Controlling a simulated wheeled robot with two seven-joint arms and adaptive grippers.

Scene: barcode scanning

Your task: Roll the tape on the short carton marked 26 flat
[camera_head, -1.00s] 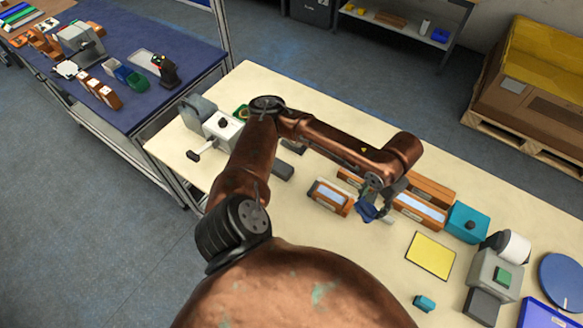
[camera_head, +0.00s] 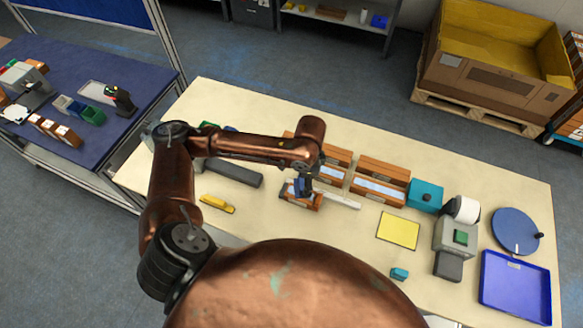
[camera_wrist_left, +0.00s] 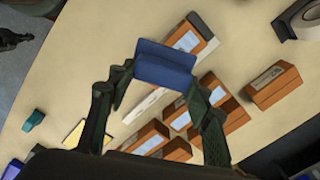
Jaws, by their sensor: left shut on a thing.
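My left gripper (camera_head: 303,188) is shut on a blue tool (camera_head: 299,187), which shows as a blue block (camera_wrist_left: 165,65) between the fingers in the left wrist view. In the head view, it is over a short brown carton (camera_head: 317,202) with a pale strip on top. The gripper and tool partly hide that carton. A brown carton with a pale strip (camera_wrist_left: 186,41) shows behind the tool in the wrist view. I cannot tell whether tool and carton touch. The number 26 is not readable. My right gripper is not in view.
More brown cartons (camera_head: 381,181) with pale strips stand to the right, beside a teal box (camera_head: 426,196). A white strip (camera_head: 341,201) lies near the short carton. A yellow pad (camera_head: 398,231), yellow tool (camera_head: 217,204) and blue tray (camera_head: 515,288) are on the table. The front middle is mostly clear.

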